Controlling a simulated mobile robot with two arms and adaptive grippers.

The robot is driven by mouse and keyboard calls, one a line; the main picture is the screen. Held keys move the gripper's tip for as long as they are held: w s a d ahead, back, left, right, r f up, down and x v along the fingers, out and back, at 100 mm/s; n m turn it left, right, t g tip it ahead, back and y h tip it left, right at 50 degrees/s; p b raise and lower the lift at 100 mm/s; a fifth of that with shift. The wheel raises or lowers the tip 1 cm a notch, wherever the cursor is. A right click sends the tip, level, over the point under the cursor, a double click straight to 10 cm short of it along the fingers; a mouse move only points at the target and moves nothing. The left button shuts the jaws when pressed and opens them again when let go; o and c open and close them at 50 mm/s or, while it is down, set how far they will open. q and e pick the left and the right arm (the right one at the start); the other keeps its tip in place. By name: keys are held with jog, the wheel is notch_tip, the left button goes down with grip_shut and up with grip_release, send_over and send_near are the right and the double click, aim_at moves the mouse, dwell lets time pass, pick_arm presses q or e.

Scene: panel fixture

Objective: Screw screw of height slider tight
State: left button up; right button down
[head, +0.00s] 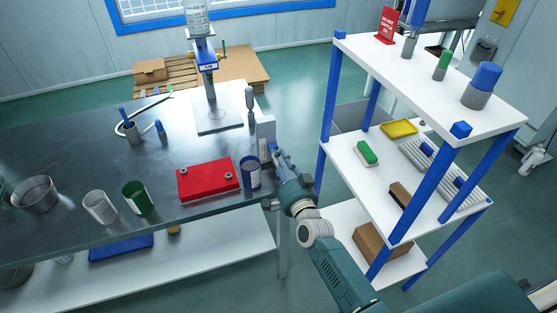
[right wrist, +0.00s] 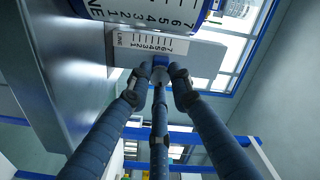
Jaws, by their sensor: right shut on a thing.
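A grey upright block (head: 265,134), seemingly the height slider, stands at the right edge of the dark workbench. In the right wrist view its grey plate (right wrist: 202,62) bears a white numbered scale. My right gripper (head: 274,152) reaches its right side. In the right wrist view, my right gripper's fingers (right wrist: 160,72) are closed around a small blue-topped piece, apparently the screw (right wrist: 160,60), right at the scale. The fingertips hide much of it, and I cannot tell how tight it sits. My left gripper is not in view.
A blue-rimmed can (head: 250,173) with a numbered label stands close beside the block. A red box (head: 208,181) lies left of it. A blue-headed stand (head: 209,75) is behind. A white shelf unit with blue posts (head: 330,93) stands right. The bench's middle is mostly clear.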

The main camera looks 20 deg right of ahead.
jog(key=shift+m, duration=0.7)
jog(key=c, duration=1.6)
grip_release()
jog(key=shift+o, duration=0.2)
jog(key=s, duration=1.2)
jog(key=shift+d, duration=0.2)
